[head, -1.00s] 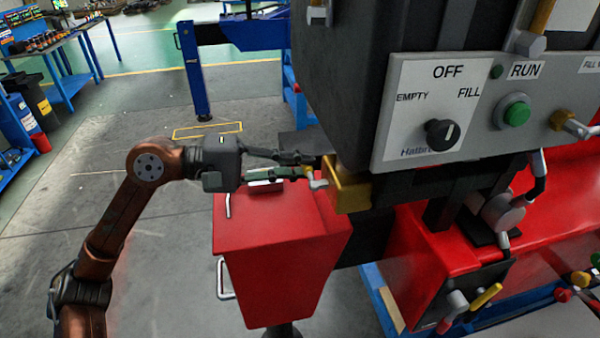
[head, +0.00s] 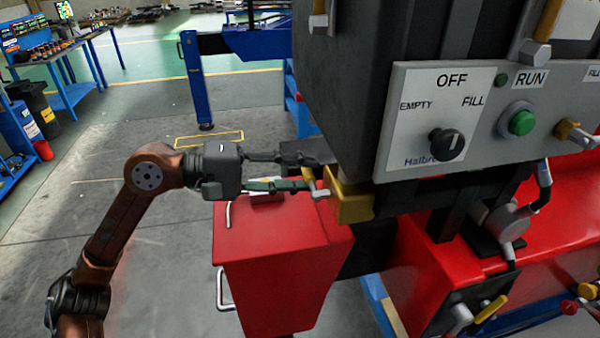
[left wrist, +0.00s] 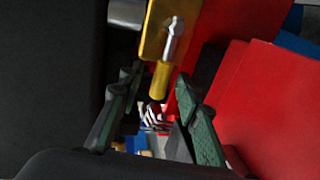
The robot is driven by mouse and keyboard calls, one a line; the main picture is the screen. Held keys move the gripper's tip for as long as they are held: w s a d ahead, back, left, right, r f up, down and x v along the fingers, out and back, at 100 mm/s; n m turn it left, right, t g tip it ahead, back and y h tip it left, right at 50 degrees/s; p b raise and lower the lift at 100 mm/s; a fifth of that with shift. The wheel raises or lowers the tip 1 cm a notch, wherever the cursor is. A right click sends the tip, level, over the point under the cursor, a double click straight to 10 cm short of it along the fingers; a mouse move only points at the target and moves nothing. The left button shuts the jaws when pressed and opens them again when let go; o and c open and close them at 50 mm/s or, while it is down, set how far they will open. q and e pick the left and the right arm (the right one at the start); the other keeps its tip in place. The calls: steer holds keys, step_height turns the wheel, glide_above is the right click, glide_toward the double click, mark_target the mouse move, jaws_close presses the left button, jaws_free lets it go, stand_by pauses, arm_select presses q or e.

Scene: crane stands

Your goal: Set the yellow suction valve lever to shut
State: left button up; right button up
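The yellow lever (head: 309,179) sits on a grey pivot at the front of a yellow valve block (head: 350,197), at the corner of the machine. My left gripper (head: 312,173) reaches in from the left, with its two dark green fingers apart. In the left wrist view, the yellow lever (left wrist: 160,80) hangs from its grey pivot on the yellow block (left wrist: 153,35), with its tip between the fingers of my left gripper (left wrist: 160,92). I see a gap on both sides of the tip and no clear contact. No position marks for this lever are readable. My right gripper is not in view.
A red box-shaped part (head: 270,265) with metal handles stands just below my left gripper. The dark machine housing (head: 340,80) overhangs on the right. A control panel (head: 430,120) has a black knob and a green button. Another yellow lever (head: 490,308) sits low at right.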

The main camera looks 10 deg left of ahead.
arm_select(q)
steer(key=v, duration=1.2)
stand_by(0.3)
